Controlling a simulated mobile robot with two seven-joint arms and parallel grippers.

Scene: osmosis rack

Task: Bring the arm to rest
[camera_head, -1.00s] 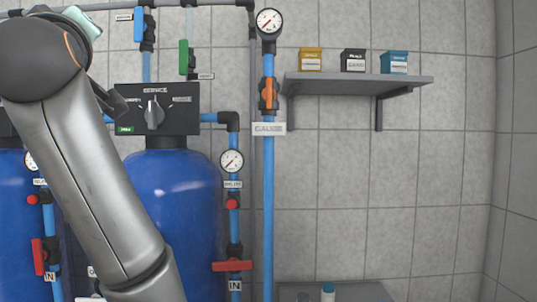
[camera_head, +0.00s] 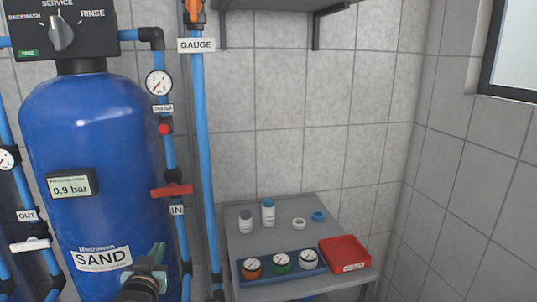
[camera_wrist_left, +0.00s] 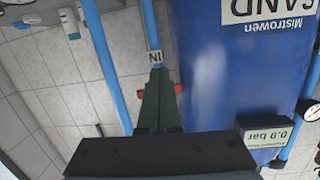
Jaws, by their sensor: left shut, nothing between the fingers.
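My left gripper (camera_head: 155,252) shows low in the head view, in front of the bottom of the blue sand tank (camera_head: 120,190). Its fingers are together with nothing between them. In the left wrist view the shut fingers (camera_wrist_left: 158,85) point up the picture, towards the blue pipe with the IN label (camera_wrist_left: 155,56) and a red valve handle (camera_wrist_left: 143,91) partly hidden behind them. That view shows the tank (camera_wrist_left: 240,75) upside down at the right. I cannot tell how far the fingers are from the pipe. My right gripper is not in view.
A red valve handle (camera_head: 172,190) and a gauge (camera_head: 159,83) sit on the pipe beside the tank. A window (camera_head: 515,50) is at upper right.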

